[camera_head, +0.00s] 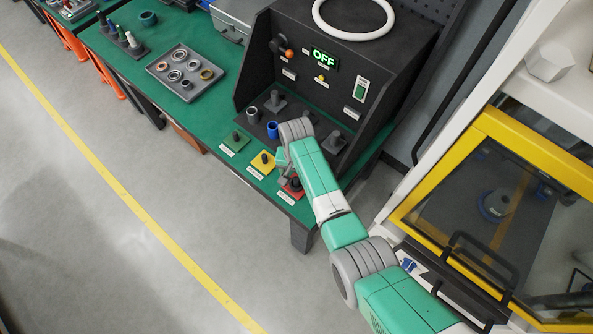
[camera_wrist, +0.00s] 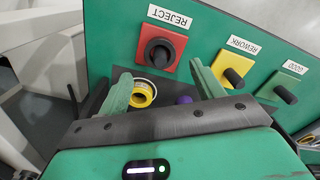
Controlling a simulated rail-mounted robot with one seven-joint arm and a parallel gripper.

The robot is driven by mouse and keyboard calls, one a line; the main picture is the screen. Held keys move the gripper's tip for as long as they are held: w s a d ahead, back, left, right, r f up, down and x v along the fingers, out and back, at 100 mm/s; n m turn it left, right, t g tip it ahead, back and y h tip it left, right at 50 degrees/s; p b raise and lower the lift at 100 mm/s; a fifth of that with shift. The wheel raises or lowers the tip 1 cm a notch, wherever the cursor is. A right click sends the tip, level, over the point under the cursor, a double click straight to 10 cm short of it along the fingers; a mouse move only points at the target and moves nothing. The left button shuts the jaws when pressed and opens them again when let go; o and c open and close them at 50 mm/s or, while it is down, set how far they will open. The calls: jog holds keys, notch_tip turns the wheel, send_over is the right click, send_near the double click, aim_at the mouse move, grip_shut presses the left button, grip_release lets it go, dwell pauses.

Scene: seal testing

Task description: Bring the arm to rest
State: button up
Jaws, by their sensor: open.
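My gripper (camera_head: 283,160) is at the front of the test station, close above the row of pegs on the green bench; my wrist partly hides it there. In the wrist view its two green fingers (camera_wrist: 163,88) stand apart, with nothing clasped between them. Beyond and below them are a yellow ring-shaped piece (camera_wrist: 142,93) and a small purple-blue piece (camera_wrist: 184,100), partly hidden by the gripper. My arm reaches in from the lower right of the head view, bent at the elbow.
Pegs on red (camera_head: 292,188), yellow (camera_head: 263,161) and green (camera_head: 235,142) plates line the bench front. The black test station (camera_head: 330,85) reads OFF. A blue cylinder (camera_head: 272,130) stands nearby. A grey tray (camera_head: 185,72) holds several rings. A yellow-framed cabinet (camera_head: 480,125) stands right.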

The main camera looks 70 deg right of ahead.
notch_tip(320, 180, up, 4)
jog(key=shift+f+p, duration=0.25)
jog(key=shift+p, duration=0.85)
jog(key=shift+f, duration=0.2)
